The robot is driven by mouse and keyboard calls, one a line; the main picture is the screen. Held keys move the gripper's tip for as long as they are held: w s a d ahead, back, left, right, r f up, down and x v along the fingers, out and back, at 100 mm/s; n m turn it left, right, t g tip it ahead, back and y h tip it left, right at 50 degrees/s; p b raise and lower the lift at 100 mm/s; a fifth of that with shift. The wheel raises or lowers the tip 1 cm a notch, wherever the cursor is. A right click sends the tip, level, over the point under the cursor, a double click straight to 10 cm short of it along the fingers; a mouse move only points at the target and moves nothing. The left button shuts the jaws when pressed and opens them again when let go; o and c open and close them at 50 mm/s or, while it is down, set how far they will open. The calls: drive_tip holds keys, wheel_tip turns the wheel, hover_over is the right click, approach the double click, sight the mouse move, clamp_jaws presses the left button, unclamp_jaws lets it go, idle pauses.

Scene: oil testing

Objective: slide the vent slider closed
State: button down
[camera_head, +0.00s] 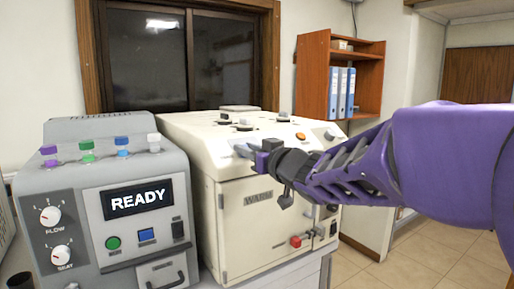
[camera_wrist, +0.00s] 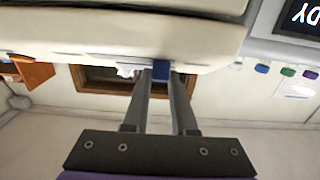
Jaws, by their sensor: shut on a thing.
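The cream machine (camera_head: 265,215) stands in the middle of the head view, with a "WARM" label on its front door. My gripper (camera_head: 258,158) reaches in from the right, at the machine's upper front edge. In the wrist view my gripper (camera_wrist: 161,76) has its two grey fingers close together on a small blue piece (camera_wrist: 161,69), which appears to be the knob of the vent slider. The same piece shows as a small bluish-purple bit in the head view (camera_head: 262,163). The slider's track is hidden, so I cannot tell its position.
A grey machine (camera_head: 117,225) reading "READY" stands close on the left, with coloured caps on top. Small knobs (camera_head: 282,119) sit on the cream machine's top. A wooden shelf (camera_head: 338,75) with blue binders hangs behind. Open floor (camera_head: 425,262) lies at the right.

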drive_tip(key=shift+s+a, duration=0.1)
drive_tip(key=shift+a, duration=0.1)
drive_tip(key=c, duration=0.7)
unclamp_jaws()
drive_tip(key=shift+a, duration=0.1)
drive_tip(key=shift+s, duration=0.1)
